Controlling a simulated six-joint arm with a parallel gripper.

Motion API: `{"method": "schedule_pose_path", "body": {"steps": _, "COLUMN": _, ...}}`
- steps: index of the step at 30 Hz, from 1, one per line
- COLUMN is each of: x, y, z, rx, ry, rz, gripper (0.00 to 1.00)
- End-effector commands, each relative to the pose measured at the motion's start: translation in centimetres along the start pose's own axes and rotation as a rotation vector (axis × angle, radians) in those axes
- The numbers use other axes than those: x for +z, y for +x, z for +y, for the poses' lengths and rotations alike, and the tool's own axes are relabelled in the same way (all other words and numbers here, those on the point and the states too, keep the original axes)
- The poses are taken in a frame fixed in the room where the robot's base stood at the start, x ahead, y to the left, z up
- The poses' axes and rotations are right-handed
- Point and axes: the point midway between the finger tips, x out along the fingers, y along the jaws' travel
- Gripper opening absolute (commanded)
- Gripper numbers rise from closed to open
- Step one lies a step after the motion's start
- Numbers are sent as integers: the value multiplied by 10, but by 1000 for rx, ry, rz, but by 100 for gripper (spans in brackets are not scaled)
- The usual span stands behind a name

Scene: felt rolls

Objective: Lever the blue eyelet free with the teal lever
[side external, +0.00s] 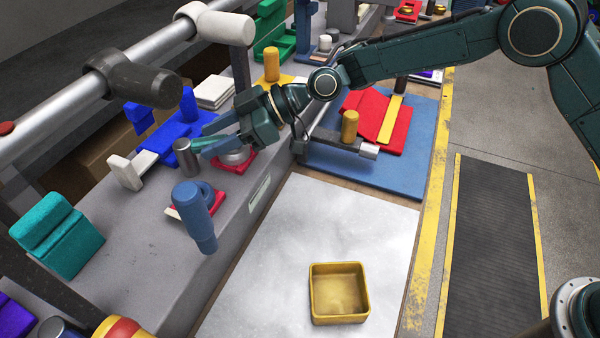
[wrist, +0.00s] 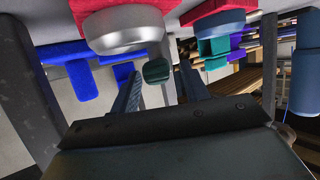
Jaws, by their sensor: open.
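My gripper (side external: 202,139) reaches left over the grey bench in the side external view, with its two fingers apart. In the wrist view the fingers (wrist: 160,78) are also apart, with a small dark teal end (wrist: 157,70) showing between them. This may be the teal lever; I cannot tell whether it touches either finger. A blue upright piece (side external: 194,208), perhaps the blue eyelet, stands on a red pad at the bench's front edge, apart from the gripper. A blue cylinder (wrist: 307,72) at the wrist view's right edge may be the same piece.
A grey metal cylinder (side external: 186,158) stands close by the fingertips. A silver ring (side external: 234,156) sits on a red pad below the gripper. A teal felt block (side external: 58,240) lies left. A yellow tray (side external: 339,315) stands on the lower white surface, which is otherwise clear.

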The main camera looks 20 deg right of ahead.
Motion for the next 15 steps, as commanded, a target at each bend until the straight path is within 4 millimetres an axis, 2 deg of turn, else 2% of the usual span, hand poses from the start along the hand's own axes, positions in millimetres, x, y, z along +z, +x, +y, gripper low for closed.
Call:
{"method": "schedule_pose_path", "body": {"steps": 12, "x": 0, "y": 7, "z": 0, "rx": 1, "ry": 0, "rz": 0, "gripper": 45}}
{"method": "schedule_pose_path", "body": {"steps": 13, "x": 0, "y": 7, "z": 0, "rx": 1, "ry": 0, "rz": 0, "gripper": 44}}
{"method": "schedule_pose_path", "body": {"steps": 15, "x": 0, "y": 7, "z": 0, "rx": 0, "ry": 0, "rz": 0, "gripper": 30}}
